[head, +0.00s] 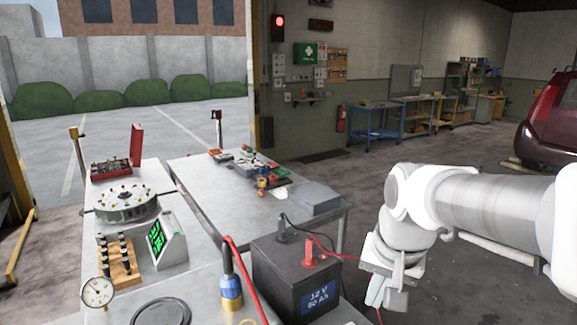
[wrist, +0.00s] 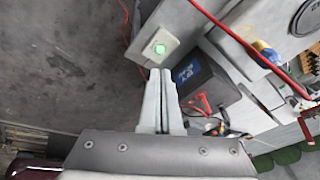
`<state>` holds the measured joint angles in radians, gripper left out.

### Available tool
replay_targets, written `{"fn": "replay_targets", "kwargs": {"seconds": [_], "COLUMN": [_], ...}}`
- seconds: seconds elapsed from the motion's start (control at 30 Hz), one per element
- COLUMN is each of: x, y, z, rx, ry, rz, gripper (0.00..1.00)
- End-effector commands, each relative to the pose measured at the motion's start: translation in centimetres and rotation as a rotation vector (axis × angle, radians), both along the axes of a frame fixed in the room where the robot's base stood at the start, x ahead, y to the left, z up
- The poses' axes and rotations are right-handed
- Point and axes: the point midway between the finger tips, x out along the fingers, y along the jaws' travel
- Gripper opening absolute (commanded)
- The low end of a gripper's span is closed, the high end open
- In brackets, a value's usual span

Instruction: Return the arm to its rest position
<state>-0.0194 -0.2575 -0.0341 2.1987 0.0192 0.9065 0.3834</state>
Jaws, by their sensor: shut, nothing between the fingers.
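My arm comes in from the right edge in the head view, white and grey, with its wrist bent downward. My gripper (head: 386,303) hangs at the right of the black battery (head: 296,275), apart from it, over the floor side of the bench. In the wrist view my gripper (wrist: 160,74) is shut, its two grey fingers together with nothing between them. The battery (wrist: 196,72) lies to the right of the fingertips there. The lower ends of the fingers in the head view are partly hard to make out.
A switch box with a lit green button (wrist: 159,48) is beyond my fingertips. Red cables run near the battery and bench (head: 205,290). A metal table (head: 215,185) with small parts stands behind. Open floor (head: 460,290) lies right; a dark red car (head: 550,125) is at the far right.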

Motion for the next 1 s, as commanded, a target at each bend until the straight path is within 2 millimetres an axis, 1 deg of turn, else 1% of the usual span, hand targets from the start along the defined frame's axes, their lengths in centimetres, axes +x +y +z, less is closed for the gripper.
{"fn": "replay_targets", "kwargs": {"seconds": [0.03, 0.13, 0.3, 0.4, 0.5, 0.7, 1.0], "x": [-1.2, -3.4, -6.9, -8.6, -9.8, -10.9, -11.0], "y": [0.0, 0.1, 0.1, 0.1, 0.1, 0.1, 0.2], "z": [0.5, 1.1, 1.6, 1.5, 1.4, 1.1, 1.1], "rx": [-0.012, -0.039, -0.092, -0.123, -0.149, -0.175, -0.176], "ry": [-0.024, -0.063, -0.125, -0.156, -0.179, -0.198, -0.199], "rz": [0.034, 0.105, 0.223, 0.282, 0.328, 0.371, 0.374], "gripper": [0.00, 0.00, 0.00, 0.00, 0.00, 0.00, 0.00]}}
